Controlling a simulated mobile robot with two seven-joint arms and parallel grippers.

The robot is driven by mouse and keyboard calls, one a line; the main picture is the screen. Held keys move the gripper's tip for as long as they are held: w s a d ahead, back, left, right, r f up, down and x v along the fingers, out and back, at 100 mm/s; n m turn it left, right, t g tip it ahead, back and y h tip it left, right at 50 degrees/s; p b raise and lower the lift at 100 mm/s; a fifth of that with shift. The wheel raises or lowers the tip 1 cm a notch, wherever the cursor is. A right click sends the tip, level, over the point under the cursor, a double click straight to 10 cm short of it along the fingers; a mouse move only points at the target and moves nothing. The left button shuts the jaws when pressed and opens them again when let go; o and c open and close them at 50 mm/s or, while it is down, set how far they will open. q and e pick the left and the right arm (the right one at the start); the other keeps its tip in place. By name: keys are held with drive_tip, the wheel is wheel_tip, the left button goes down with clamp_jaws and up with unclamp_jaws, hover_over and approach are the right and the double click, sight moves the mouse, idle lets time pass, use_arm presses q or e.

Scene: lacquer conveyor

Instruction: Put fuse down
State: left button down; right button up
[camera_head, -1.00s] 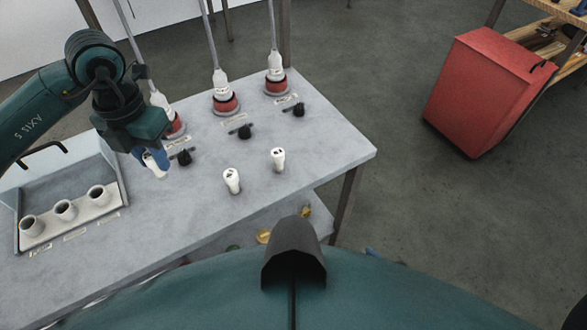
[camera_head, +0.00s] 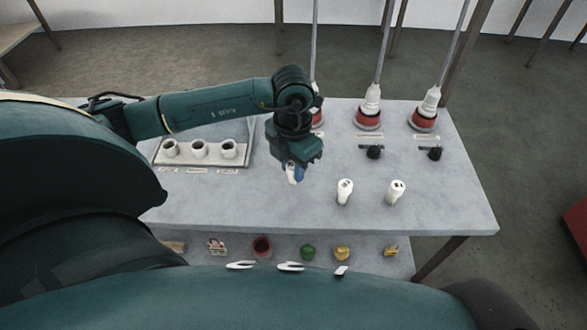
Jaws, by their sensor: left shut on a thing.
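My left gripper (camera_head: 293,170) points down over the grey table (camera_head: 240,208), shut on a white fuse (camera_head: 292,179). Two more white fuses, a near-middle one (camera_head: 345,192) and a right one (camera_head: 396,192), stand upright on the table to the right of the gripper. My right gripper is not in view.
A tray (camera_head: 159,160) with three round white sockets (camera_head: 199,149) lies left of the gripper. Red-and-white plugs (camera_head: 368,108) with cables and black knobs (camera_head: 374,152) line the back. A lower shelf (camera_head: 375,265) holds several small coloured items. The tabletop's front left is clear.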

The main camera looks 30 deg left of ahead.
use_arm(q)
wheel_tip(320, 180, down, 2)
drive_tip(key=shift+f, duration=0.3)
drive_tip(key=c, duration=1.5)
unclamp_jaws()
drive_tip(key=shift+r, duration=0.15)
drive_tip(key=o, duration=0.4)
drive_tip(key=shift+c, duration=0.2)
